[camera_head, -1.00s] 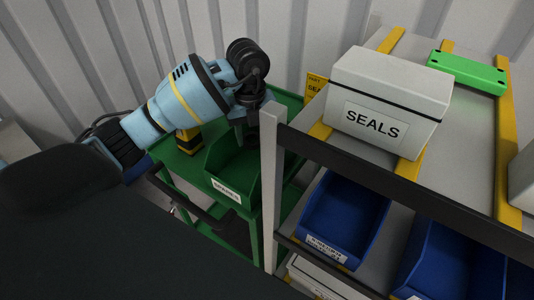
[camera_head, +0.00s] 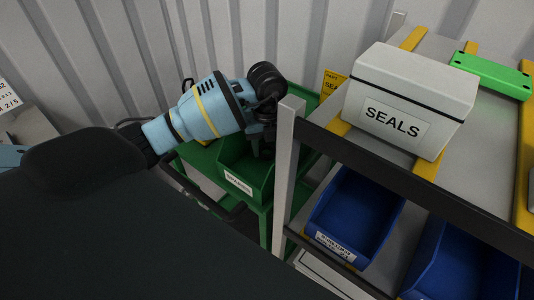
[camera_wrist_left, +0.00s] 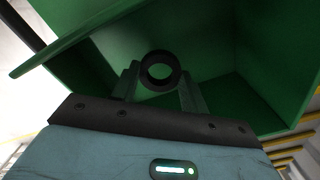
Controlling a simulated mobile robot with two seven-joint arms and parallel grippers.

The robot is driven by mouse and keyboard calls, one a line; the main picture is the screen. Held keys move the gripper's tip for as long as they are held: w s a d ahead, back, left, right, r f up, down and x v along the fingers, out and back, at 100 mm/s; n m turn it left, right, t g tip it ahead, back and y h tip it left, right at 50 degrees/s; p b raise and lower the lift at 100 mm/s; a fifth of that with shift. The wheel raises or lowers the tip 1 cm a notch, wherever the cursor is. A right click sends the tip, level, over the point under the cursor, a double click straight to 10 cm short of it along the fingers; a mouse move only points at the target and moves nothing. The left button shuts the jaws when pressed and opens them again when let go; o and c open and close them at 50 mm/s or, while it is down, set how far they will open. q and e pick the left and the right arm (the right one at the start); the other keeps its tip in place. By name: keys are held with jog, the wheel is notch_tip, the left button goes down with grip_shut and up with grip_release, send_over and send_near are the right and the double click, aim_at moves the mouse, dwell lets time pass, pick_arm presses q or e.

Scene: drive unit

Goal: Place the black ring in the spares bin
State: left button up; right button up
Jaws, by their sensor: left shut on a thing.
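The green spares bin (camera_head: 259,190) stands on a green cart beside the shelf, with a white label on its front that is hard to read. My left gripper (camera_head: 262,150) points down over the bin's opening, its tips partly hidden by the bin's walls. In the left wrist view, the gripper (camera_wrist_left: 160,82) is shut on the black ring (camera_wrist_left: 160,87), which shows between the fingers with green bin walls (camera_wrist_left: 215,45) around it. I cannot tell how high the ring is above the floor of the bin. The ring is not clear in the head view. My right gripper is not in view.
A grey shelf post (camera_head: 288,150) stands close to the right of the bin. The shelf holds a white SEALS box (camera_head: 410,95), a green case (camera_head: 490,75) and blue bins (camera_head: 352,215). A yellow sign (camera_head: 333,82) is behind the cart. A corrugated wall closes the back.

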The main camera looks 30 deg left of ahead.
aim_at(267, 150)
pick_arm(q)
jog(key=shift+f, duration=1.65)
jog(key=shift+f, duration=0.1)
jog(key=o, duration=1)
notch_tip(267, 150, up, 12)
jog(key=shift+r+p, duration=0.1)
jog(key=shift+p, duration=0.2)
